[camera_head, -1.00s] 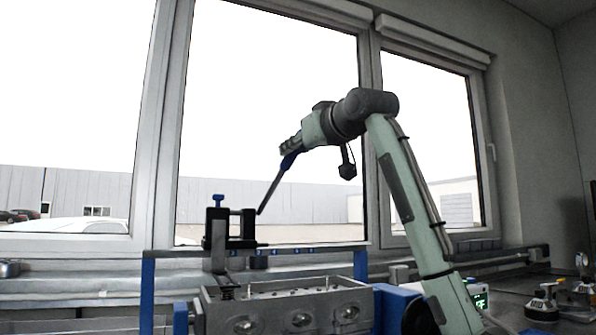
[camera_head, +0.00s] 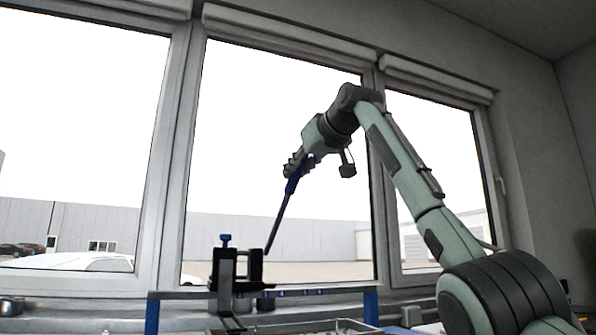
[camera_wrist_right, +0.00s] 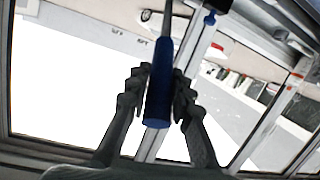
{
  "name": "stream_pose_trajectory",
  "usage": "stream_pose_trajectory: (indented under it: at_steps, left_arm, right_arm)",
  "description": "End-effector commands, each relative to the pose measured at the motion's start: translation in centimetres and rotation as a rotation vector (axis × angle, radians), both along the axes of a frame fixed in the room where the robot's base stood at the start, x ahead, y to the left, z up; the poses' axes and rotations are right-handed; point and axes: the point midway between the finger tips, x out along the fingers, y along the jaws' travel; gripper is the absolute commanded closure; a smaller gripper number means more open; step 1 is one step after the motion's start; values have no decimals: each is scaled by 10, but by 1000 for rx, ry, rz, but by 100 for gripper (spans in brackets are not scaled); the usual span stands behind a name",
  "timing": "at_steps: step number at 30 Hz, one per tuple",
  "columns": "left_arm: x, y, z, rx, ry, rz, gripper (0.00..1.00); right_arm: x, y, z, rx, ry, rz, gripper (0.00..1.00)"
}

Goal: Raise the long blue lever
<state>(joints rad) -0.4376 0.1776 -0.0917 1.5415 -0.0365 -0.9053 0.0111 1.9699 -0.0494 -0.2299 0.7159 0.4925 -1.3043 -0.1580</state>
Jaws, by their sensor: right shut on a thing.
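The long lever has a blue handle (camera_head: 292,184) and a thin dark rod (camera_head: 277,226). The rod runs down and left to a black clamp-like fixture (camera_head: 223,268) with a blue knob on top. The lever stands steeply, its upper end leaning right. My right gripper (camera_head: 298,165) is at the lever's top, shut on the blue handle. In the right wrist view the handle (camera_wrist_right: 159,97) lies between the two dark fingers (camera_wrist_right: 158,92), with the rod leading away beyond it. My left gripper is not in view.
A blue frame with a crossbar (camera_head: 190,295) stands below the fixture. The top edge of a metal block (camera_head: 345,326) shows at the bottom. Large windows (camera_head: 280,110) stand behind. The space around the raised lever looks clear.

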Motion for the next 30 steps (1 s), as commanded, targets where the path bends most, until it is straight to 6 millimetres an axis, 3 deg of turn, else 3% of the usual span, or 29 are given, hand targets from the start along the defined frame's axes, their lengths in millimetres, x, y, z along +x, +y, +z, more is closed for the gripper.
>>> stream_pose_trajectory:
  at_steps: [8, 9, 14, 24, 30]
  left_arm:
    - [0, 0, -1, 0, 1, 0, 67]
    - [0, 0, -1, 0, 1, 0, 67]
    - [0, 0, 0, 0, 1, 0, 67]
    - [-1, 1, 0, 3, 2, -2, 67]
    - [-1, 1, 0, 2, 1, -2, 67]
  right_arm:
    - [1, 1, -4, -2, 9, 2, 100]
    - [1, 1, -4, -3, 10, 2, 75]
    - [1, 1, -3, -2, 7, 2, 57]
    - [-2, -1, -1, -1, 3, 0, 57]
    - [-27, -12, 6, 0, -1, 0, 57]
